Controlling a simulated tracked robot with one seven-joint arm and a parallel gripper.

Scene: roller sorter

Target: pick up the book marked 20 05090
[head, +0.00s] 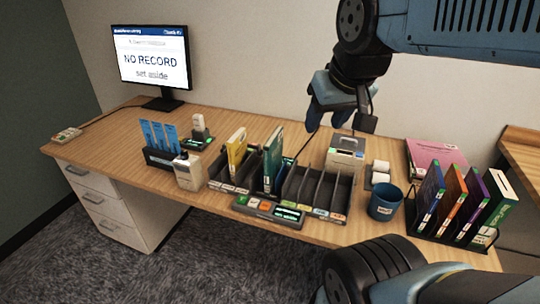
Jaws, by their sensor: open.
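Several upright books stand in a black rack at the right end of the desk: a blue one (428,196), an orange one (452,200), a purple one (473,208) and a green one with a white page edge (497,208). A yellow book (236,152) and a dark green book (272,160) stand in a slotted sorter (297,190) at the middle. A pink book or folder (436,158) lies flat behind the rack. The spine labels are too small to read, so I cannot tell which is marked 20 05090. My gripper (341,122) is open and empty, above the back of the desk.
A monitor (151,58) reads "NO RECORD set aside". A blue cup (384,203) stands left of the rack. The desk's left part is mostly clear.

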